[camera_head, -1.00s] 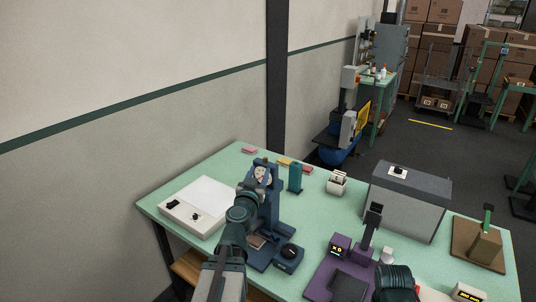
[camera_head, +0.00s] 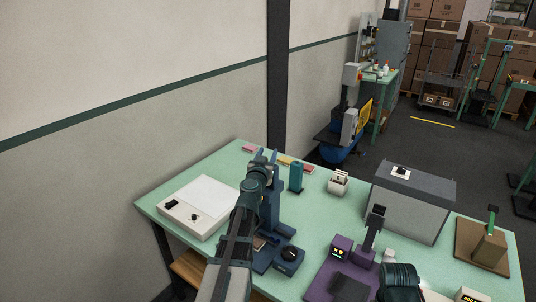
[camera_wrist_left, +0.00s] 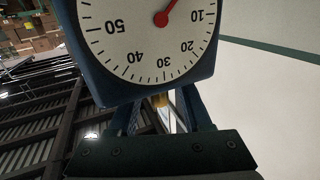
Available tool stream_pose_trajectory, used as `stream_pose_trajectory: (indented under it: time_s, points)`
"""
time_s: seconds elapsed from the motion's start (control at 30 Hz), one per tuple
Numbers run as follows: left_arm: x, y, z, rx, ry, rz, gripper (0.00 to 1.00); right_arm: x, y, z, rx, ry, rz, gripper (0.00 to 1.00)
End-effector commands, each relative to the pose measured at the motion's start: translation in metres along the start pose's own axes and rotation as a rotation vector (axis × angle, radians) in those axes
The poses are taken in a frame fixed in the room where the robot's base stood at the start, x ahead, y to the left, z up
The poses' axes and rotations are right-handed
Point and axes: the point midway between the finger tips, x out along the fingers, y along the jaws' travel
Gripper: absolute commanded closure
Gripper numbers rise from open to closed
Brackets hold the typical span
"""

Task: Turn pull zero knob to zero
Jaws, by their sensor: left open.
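A blue dial tester (camera_head: 270,215) stands on the green bench. Its white dial (camera_wrist_left: 150,45) fills the top of the left wrist view, upside down, numbered 10 to 50. The red needle (camera_wrist_left: 166,14) points up and right, its tip cut off by the frame. A black round knob (camera_head: 290,252) sits on the small blue box at the tester's foot; I cannot read a label. My left gripper (camera_head: 267,156) is open, at the tester's head; my arm hides the dial in the head view.
A white panel box (camera_head: 198,207) lies left of the tester. A purple device (camera_head: 322,283) and a grey box (camera_head: 408,210) stand to the right. Bare bench (camera_head: 325,215) lies between the tester and the grey box.

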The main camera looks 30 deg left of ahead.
Motion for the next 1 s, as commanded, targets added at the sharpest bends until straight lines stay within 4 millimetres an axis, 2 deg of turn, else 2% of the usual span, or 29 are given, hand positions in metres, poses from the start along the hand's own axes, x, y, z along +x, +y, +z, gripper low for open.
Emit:
stream_pose_trajectory:
  time_s: [0.07, 0.3, 0.33, 0.67, 1.0]
  points:
    - [-0.0002, 0.0, 0.0, 0.0, 0.0, 0.0, 0.55, 0.0, 0.0, 0.0, 0.0, 0.0, 0.0, 0.5]
    - [-0.0003, 0.0, 0.0, 0.0, 0.0, 0.0, 0.98, 0.0, 0.0, 0.0, 0.0, 0.0, 0.0, 0.5]
    - [-0.0003, 0.0, 0.0, 0.0, 0.0, 0.0, 1.0, 0.0, 0.0, 0.0, 0.0, 0.0, 0.0, 0.5]
    - [0.0002, -0.0003, 0.0, 0.0, 0.0, 0.02, 1.0, 0.0, 0.0, 0.0, 0.0, 0.0, 0.0, 0.5]
    - [0.0011, 0.0061, -0.0001, 0.0, 0.0, 0.268, 1.0, 0.0, 0.0, 0.0, 0.0, 0.0, 0.0, 0.5]
